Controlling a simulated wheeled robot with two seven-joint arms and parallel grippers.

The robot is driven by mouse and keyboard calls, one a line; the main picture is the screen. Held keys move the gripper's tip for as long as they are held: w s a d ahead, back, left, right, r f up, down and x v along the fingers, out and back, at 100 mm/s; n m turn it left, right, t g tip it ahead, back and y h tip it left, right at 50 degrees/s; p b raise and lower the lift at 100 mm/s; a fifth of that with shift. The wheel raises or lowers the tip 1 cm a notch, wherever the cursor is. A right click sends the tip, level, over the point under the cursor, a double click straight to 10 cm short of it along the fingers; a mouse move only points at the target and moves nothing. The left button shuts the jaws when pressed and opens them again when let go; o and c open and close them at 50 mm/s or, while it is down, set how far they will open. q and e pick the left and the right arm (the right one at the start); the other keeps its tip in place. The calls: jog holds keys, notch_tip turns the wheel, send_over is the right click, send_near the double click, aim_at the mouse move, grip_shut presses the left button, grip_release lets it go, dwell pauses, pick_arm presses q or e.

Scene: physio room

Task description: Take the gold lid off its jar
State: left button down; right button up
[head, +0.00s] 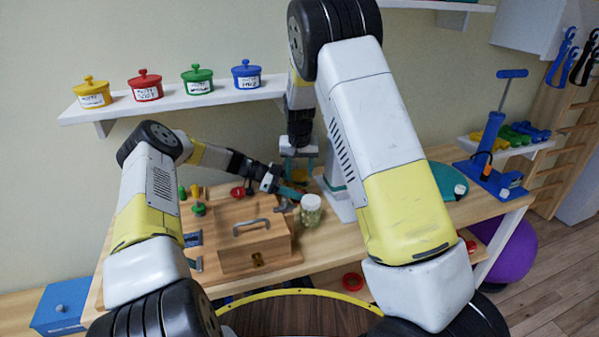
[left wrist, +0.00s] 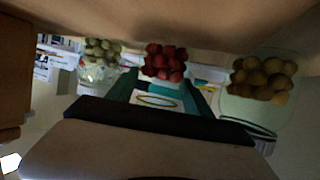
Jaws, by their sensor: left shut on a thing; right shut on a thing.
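The gold lid (head: 299,173) is a small yellow patch behind the work table's wooden box, partly hidden by my grippers. My right gripper (head: 299,163) points down from above and is shut on the lid. My left gripper (head: 290,191) reaches in from the left just below and is shut on the jar. In the left wrist view a clear jar with red balls (left wrist: 165,62) shows between the teal fingers, with a thin gold ring (left wrist: 157,100) nearer the camera. The jar is mostly hidden in the head view. I cannot tell whether lid and jar still touch.
A jar of green balls with a pale lid (head: 311,210) stands close in front of the grippers. A wooden box with a handle (head: 250,240) is to its left. A jar of brownish balls (left wrist: 262,80) shows in the left wrist view. Lidded pots line the wall shelf (head: 170,103).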

aim_at(299, 174)
jog(key=shift+r, duration=2.05)
pick_arm(q)
jog(key=shift+c, duration=1.6)
grip_release()
